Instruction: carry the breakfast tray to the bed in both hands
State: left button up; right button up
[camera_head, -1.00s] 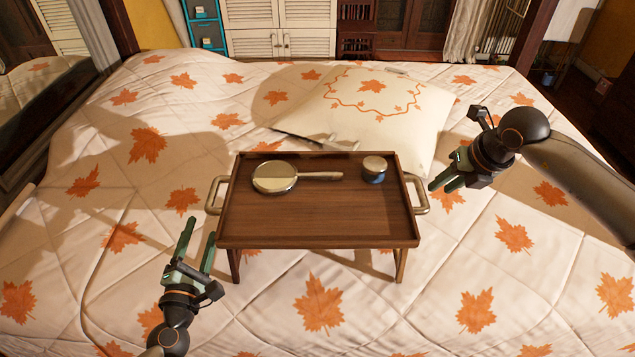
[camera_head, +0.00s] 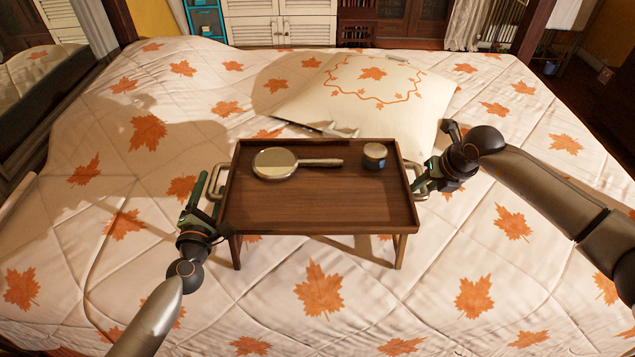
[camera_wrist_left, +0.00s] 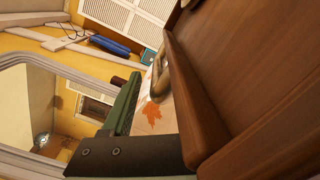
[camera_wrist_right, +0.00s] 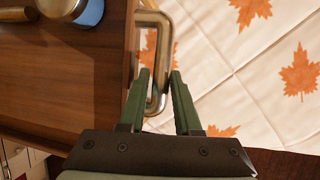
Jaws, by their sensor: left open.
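The brown wooden breakfast tray (camera_head: 320,210) stands on its legs on the bed (camera_head: 320,320). A hand mirror or magnifier (camera_head: 275,163) and a small round jar (camera_head: 375,156) lie on it. My left gripper (camera_head: 208,192) is open at the tray's left handle (camera_head: 217,177); that handle also shows in the left wrist view (camera_wrist_left: 158,65), where only one finger is clear. My right gripper (camera_head: 428,178) is at the right handle. In the right wrist view its fingers (camera_wrist_right: 158,85) are apart, with the brass handle bar (camera_wrist_right: 152,20) reaching between their tips.
A white pillow (camera_head: 400,105) with orange leaves lies behind the tray, with a dark flat object (camera_head: 305,127) at its near edge. Louvred white doors (camera_head: 280,20) stand beyond the bed. The leaf-patterned cover is clear in front of the tray.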

aim_at(215, 169)
pick_arm(q)
jog(key=shift+w, duration=1.55)
pick_arm(e)
jog(key=shift+x, duration=1.6)
pick_arm(q)
jog(key=c, duration=0.5)
pick_arm(e)
jog(key=c, duration=0.5)
pick_arm(q)
jog(key=shift+a+r, duration=0.1)
grip_shut()
pick_arm(e)
grip_shut()
pick_arm(q)
jog(key=shift+a, duration=0.1)
pick_arm(e)
jog(key=shift+d, duration=0.1)
pick_arm(q)
jog(key=shift+r, duration=0.2)
pick_arm(e)
jog(key=shift+r, duration=0.25)
